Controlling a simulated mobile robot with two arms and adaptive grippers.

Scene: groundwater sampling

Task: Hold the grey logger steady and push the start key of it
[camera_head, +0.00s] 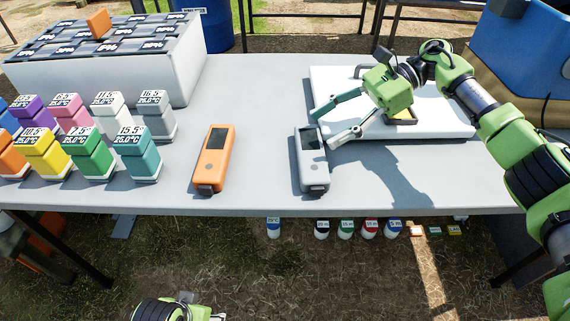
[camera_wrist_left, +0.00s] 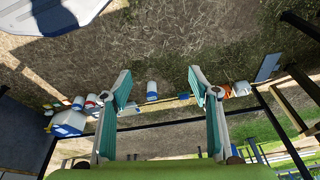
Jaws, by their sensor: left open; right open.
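The grey logger (camera_head: 312,162) lies on the table, right of the middle, with a dark screen at its far end and a round key below it. My right gripper (camera_head: 322,127) is open, with its fingertips at the logger's far end, one beyond it and one at its right side. I cannot tell whether they touch it. An orange logger (camera_head: 214,158) lies to its left. My left arm shows only at the bottom edge of the head view. In the left wrist view my left gripper (camera_wrist_left: 160,85) is open and empty, above the ground.
The table (camera_head: 262,120) is clear between the two loggers. Several coloured bottles (camera_head: 91,155) stand at the left, before a grey box (camera_head: 165,60). A white board (camera_head: 440,120) lies under my right arm. Small capped bottles (camera_head: 345,230) stand below the table's front edge.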

